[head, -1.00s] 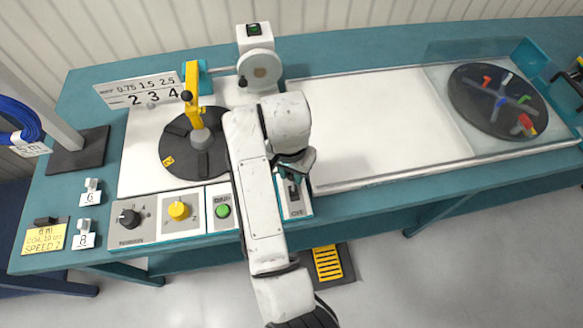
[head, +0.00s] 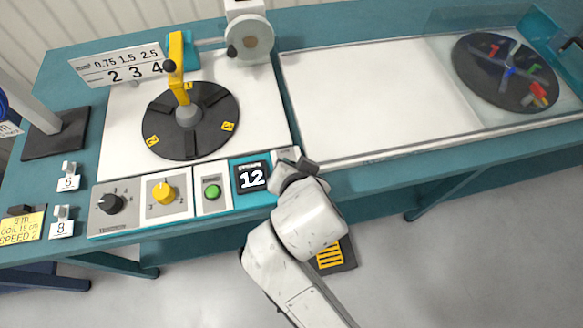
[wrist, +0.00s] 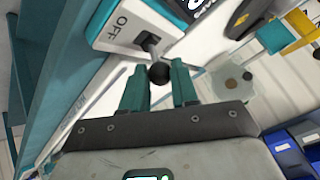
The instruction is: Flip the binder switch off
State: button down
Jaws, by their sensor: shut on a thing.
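The binder switch sits on a light grey panel (wrist: 128,22) marked OFF, at the top of the wrist view. Its short lever ends in a black ball (wrist: 158,73). My gripper (wrist: 160,84) has its teal fingers on both sides of this ball and is shut on the lever. I cannot tell firmly which way the lever is set. In the head view my gripper (head: 296,172) is at the right end of the control row and covers most of the switch panel; the lever and fingertips are hidden there.
Left of the switch are a display (head: 252,177) reading 12, a green button (head: 212,192), a yellow knob (head: 164,192) and a black knob (head: 111,204). Behind stands a black turntable (head: 190,140) with a yellow arm. A white surface (head: 380,100) to the right is clear.

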jog(key=shift+s+d+f+t+b, duration=0.1)
jog(key=shift+s+f+t+b, duration=0.1)
jog(key=shift+t+b, duration=0.3)
jog(key=shift+r, duration=0.1)
jog(key=c, duration=0.9)
grip_release()
jog(key=shift+o, duration=0.2)
jog(key=v, duration=1)
jog(key=shift+s+d+r, duration=0.2)
jog(key=shift+s, duration=0.1)
